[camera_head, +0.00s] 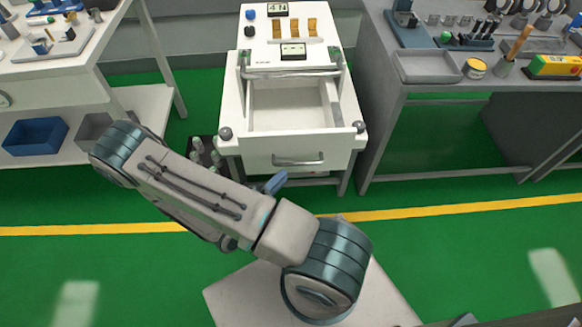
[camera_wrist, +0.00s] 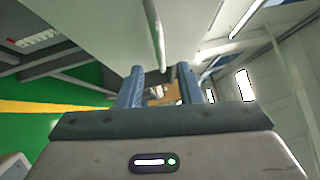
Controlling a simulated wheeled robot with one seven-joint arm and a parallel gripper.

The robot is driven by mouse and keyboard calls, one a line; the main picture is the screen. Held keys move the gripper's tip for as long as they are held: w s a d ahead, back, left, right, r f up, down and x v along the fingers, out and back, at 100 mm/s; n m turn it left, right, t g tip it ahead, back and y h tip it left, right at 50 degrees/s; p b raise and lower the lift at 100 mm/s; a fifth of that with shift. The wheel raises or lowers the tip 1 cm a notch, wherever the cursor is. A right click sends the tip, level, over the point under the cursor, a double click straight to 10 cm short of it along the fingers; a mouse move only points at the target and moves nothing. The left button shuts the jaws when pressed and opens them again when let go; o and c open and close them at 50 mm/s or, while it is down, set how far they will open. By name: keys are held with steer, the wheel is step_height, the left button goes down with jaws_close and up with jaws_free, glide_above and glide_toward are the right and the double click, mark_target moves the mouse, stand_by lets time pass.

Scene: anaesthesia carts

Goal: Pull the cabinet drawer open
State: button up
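The white cabinet (camera_head: 232,150) stands ahead in the head view. Its front panel carries a silver bar handle (camera_head: 298,160). My gripper (camera_head: 277,182) is mostly hidden by my arm, with a blue finger showing just below and left of the handle. In the wrist view my gripper (camera_wrist: 160,85) has its two blue fingers apart. A metal bar (camera_wrist: 156,35) runs along a pale panel and ends in line with the gap between them; contact is not visible.
A grey bench (camera_head: 375,75) with a tray (camera_head: 428,66) and tools stands close on the right. A white table (camera_head: 75,65) with a lower shelf and blue bin (camera_head: 35,137) stands left. Dark-held bottles (camera_head: 205,155) sit beside the cabinet.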

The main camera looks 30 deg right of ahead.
steer(key=v, duration=0.6)
steer(key=shift+a, duration=0.35)
steer(key=shift+s, duration=0.15)
steer(key=s+r+n+g+y+p, duration=0.1)
steer(key=r+n+y+p, duration=0.4)
steer(key=r+n, duration=1.2)
steer(key=s+r+n+g+y+p, duration=0.2)
steer(key=r+n+y+p, duration=0.4)
steer(key=r+n+y, duration=0.7)
step_height(320, 180, up, 10)
steer(key=s+n, duration=0.1)
steer(key=n, duration=0.2)
steer(key=shift+n, duration=0.4)
steer(key=shift+f, duration=0.15)
